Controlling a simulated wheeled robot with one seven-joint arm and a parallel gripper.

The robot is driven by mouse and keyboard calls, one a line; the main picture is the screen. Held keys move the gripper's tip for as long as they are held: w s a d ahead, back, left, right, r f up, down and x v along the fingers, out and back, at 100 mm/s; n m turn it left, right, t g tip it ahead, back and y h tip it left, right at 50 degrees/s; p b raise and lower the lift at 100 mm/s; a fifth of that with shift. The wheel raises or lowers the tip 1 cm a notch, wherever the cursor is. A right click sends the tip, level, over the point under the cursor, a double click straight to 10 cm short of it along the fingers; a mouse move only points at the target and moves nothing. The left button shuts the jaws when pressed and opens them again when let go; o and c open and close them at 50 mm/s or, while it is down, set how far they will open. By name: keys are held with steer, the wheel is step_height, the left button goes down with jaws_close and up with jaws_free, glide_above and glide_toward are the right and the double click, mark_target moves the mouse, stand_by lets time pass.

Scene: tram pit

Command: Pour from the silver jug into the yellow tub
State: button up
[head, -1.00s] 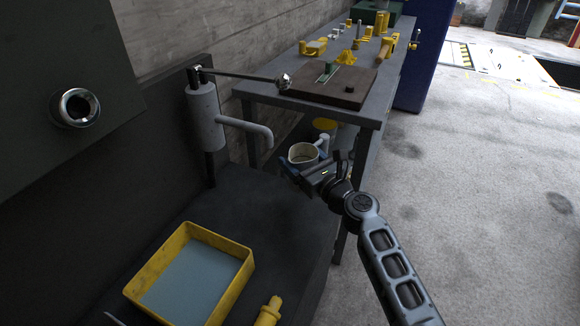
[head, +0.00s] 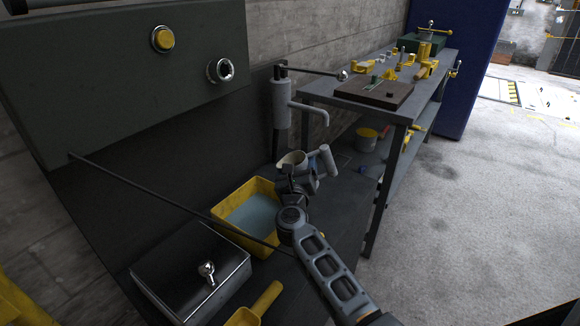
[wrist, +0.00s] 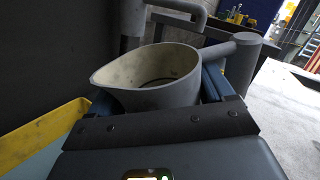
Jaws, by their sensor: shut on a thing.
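The silver jug (head: 290,160) is grey with a pale inside, a spout on the left and a thick handle on the right. My gripper (head: 298,177) is shut on it. In the wrist view the jug (wrist: 155,95) stands between the blue fingers of my gripper (wrist: 160,92), looks about upright, and shows a dark ring low inside. The yellow tub (head: 232,236) sits on the dark bench, left of and below the jug, with grey-blue content. My gripper and arm hide part of its right side. The tub's rim (wrist: 40,135) shows at the left in the wrist view.
A grey pipe with a spout (head: 283,105) stands behind the jug. A thin dark rod (head: 150,192) crosses in front of the tub. A metal box with a knob (head: 190,268) and a yellow scoop-like tool (head: 255,305) lie nearer. A workbench (head: 400,110) with tools stands right.

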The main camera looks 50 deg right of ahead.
steer(key=shift+f+n+t+b, duration=0.3)
steer(key=shift+f+n+b, duration=0.55)
steer(key=shift+f+n, duration=0.1)
steer(key=shift+f+n+t+b, duration=0.4)
steer(key=shift+f+n+b, duration=0.45)
steer(key=shift+n, duration=0.3)
steer(key=f+n+b, duration=0.1)
steer(key=n, duration=0.1)
steer(key=n+t+b, duration=0.1)
steer(key=shift+w+a+f+n, duration=0.15)
steer(key=shift+w+f+n, duration=0.05)
steer(key=shift+f+n, duration=0.2)
steer(key=shift+r, duration=0.2)
steer(key=shift+f, duration=0.25)
steer(key=shift+w+a+r+n+t+y, duration=0.2)
steer(key=shift+r+n+t, duration=0.2)
steer(key=shift+n, duration=0.55)
steer(key=shift+w+a+r+n+t+y, duration=0.1)
steer(key=shift+r+n+t+y, duration=0.25)
steer(key=shift+n, duration=0.6)
steer(key=shift+w+a+r+n+t+y+p, duration=0.1)
steer(key=shift+w+a+r+n+t+p, duration=0.1)
steer(key=shift+n, duration=0.55)
steer(key=shift+w+a+r+n+t+y+p, duration=0.15)
steer(key=shift+n+t, duration=0.1)
steer(key=shift+n, duration=0.55)
steer(key=shift+w+a+r+n+t+p, duration=0.15)
steer(key=shift+a+n+t, duration=0.05)
steer(key=shift+n, duration=0.55)
stand_by(0.6)
